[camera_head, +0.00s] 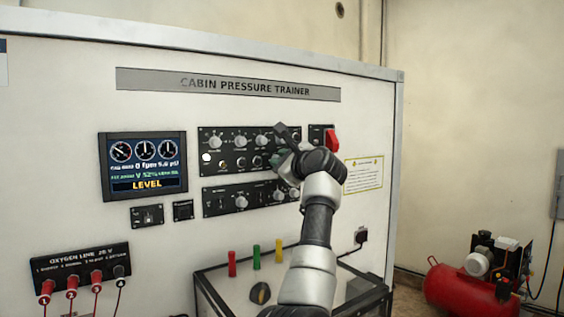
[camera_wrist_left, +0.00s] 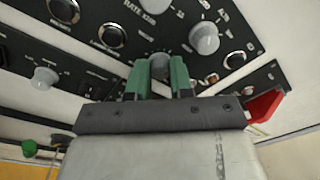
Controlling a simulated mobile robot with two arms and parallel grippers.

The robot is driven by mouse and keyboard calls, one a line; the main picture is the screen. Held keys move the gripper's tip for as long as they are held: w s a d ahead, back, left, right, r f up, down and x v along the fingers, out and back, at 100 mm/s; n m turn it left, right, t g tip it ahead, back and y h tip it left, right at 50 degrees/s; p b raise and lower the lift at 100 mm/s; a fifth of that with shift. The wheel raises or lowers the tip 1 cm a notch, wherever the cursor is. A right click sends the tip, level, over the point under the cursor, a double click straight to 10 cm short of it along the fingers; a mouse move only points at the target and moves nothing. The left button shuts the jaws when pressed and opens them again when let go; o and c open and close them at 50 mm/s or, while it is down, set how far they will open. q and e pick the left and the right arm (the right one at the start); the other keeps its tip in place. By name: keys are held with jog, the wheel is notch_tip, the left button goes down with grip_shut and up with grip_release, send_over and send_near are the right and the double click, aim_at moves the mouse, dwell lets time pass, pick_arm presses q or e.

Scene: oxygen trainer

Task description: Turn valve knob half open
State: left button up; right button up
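The white trainer cabinet carries a dark upper control panel (camera_head: 222,151) with several grey knobs. My left gripper (camera_head: 283,148) is at the right part of this panel and hides what lies behind it. In the left wrist view, the two green fingers of my left gripper (camera_wrist_left: 160,76) stand close together on either side of a grey knob (camera_wrist_left: 159,66). The knob fills the gap between them, so the gripper appears shut on it. No label shows that tells whether it is the valve knob. My right gripper is in neither view.
A display (camera_head: 143,165) reads "LEVEL", with small text that seems to say "V 52%". A red switch cover (camera_head: 332,140) is just right of my left gripper. A lower panel (camera_head: 245,198) sits beneath. A red compressor (camera_head: 470,285) stands on the floor at right.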

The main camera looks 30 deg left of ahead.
pick_arm(q)
jog(key=shift+f+n, duration=0.1)
jog(key=shift+n, duration=1.2)
grip_shut()
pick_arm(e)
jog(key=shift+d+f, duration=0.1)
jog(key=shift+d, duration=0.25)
pick_arm(q)
jog(key=o, duration=0.8)
grip_release()
jog(key=shift+o, duration=0.2)
jog(key=b+v, duration=0.6)
jog(key=v, duration=0.4)
jog(key=shift+s+d, duration=0.2)
jog(key=shift+d, duration=0.15)
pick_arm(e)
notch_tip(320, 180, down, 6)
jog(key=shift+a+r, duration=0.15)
